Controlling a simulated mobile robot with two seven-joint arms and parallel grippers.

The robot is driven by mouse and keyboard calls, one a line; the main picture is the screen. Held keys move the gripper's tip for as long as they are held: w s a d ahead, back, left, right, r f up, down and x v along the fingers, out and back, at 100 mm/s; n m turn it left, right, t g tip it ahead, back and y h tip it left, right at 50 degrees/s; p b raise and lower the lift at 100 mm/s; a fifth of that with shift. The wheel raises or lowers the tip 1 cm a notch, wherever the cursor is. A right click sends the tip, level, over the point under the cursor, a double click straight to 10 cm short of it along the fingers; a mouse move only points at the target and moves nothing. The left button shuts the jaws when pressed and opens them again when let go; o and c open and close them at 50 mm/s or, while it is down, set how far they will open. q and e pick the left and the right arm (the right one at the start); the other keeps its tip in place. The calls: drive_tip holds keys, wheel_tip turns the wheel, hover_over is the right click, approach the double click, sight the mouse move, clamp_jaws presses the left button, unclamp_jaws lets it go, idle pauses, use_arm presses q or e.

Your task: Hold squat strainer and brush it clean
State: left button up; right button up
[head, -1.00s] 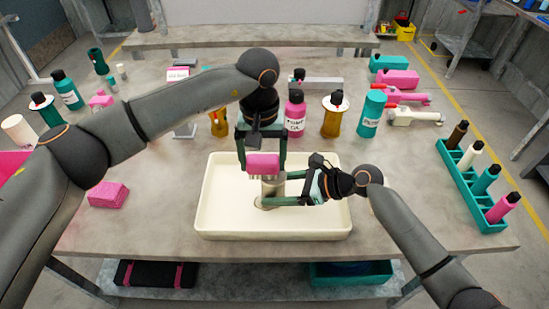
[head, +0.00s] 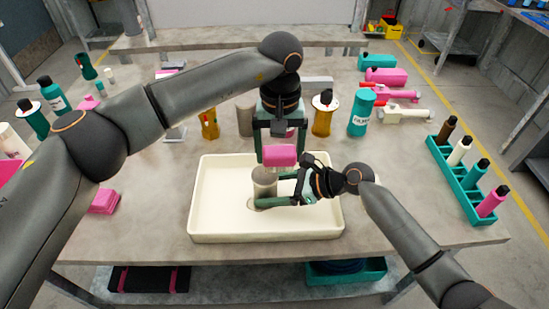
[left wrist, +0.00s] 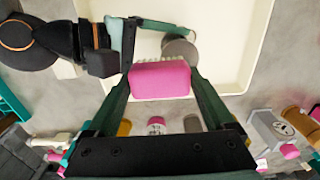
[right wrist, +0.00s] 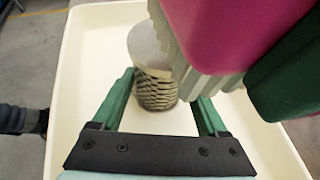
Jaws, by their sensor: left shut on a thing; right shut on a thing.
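The squat strainer (head: 264,184) is a short grey cylinder with a flat top, standing over the cream tray (head: 215,215). The right wrist view shows its woven mesh side (right wrist: 155,92). My right gripper (head: 270,190) is shut around it, one green finger on each side. My left gripper (head: 280,156) is shut on a pink block brush (left wrist: 160,80) with pale bristles, just behind and above the strainer. In the right wrist view the bristles (right wrist: 185,60) overlap the strainer's edge; I cannot tell whether they touch. Whether the strainer rests on the tray floor is unclear.
Behind the tray stand an amber bottle (head: 322,115), a teal bottle (head: 361,112) and a grey cylinder (head: 246,120). A teal rack (head: 462,185) of bottles is at the right edge. Pink sponges (head: 102,201) lie left. The tray's right part is clear.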

use_arm(q)
drive_tip(key=shift+r, duration=2.75)
use_arm(e)
drive_tip(key=o, duration=0.9)
drive_tip(key=v, duration=1.2)
drive_tip(key=shift+f, duration=0.1)
drive_tip(key=shift+s, duration=0.1)
